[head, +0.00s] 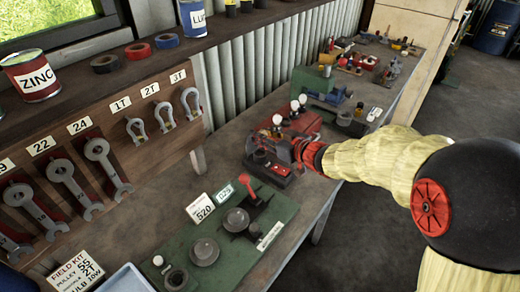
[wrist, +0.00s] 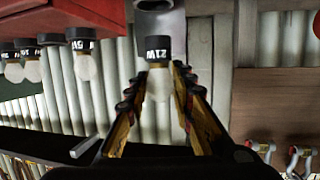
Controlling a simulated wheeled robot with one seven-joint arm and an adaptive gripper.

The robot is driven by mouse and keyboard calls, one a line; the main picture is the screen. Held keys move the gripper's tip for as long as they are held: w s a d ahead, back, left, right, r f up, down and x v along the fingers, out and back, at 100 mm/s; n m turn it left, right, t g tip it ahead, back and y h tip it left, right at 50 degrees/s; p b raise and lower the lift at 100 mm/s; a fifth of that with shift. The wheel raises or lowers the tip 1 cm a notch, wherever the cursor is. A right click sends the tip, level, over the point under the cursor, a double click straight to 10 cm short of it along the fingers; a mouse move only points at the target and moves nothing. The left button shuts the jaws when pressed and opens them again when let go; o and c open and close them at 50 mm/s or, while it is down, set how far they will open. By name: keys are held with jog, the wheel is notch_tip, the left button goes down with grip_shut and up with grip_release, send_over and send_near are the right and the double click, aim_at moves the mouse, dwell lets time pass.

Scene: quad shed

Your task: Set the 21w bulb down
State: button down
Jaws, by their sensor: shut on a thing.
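The 21w bulb (wrist: 158,75), with a black band marked 21W and a pale glass, is between the fingers of my gripper (wrist: 158,95) in the wrist view. The fingers are shut on the bulb. Its banded end is close to a grey cylinder (wrist: 160,20); I cannot tell whether they touch. In the head view my gripper (head: 297,152) is at the dark red-and-black unit (head: 265,160) on the bench, and the held bulb cannot be made out.
Several other bulbs (wrist: 87,65) with black bands stand by a red block (wrist: 50,18). A green board (head: 225,240) with grey discs and a red lever lies nearer on the bench (head: 180,193). A wrench rack (head: 80,150) stands at left. Green and red equipment (head: 322,88) lies farther back.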

jog(key=shift+w+a+f, duration=0.3)
jog(key=shift+w+f, duration=0.25)
jog(key=shift+f, duration=0.2)
jog(key=f+b, duration=0.3)
jog(key=shift+w+a+f, duration=0.1)
jog(key=shift+w+f, duration=0.15)
jog(key=shift+f, duration=0.1)
jog(key=shift+r, duration=0.1)
jog(key=c, duration=1.8)
grip_release()
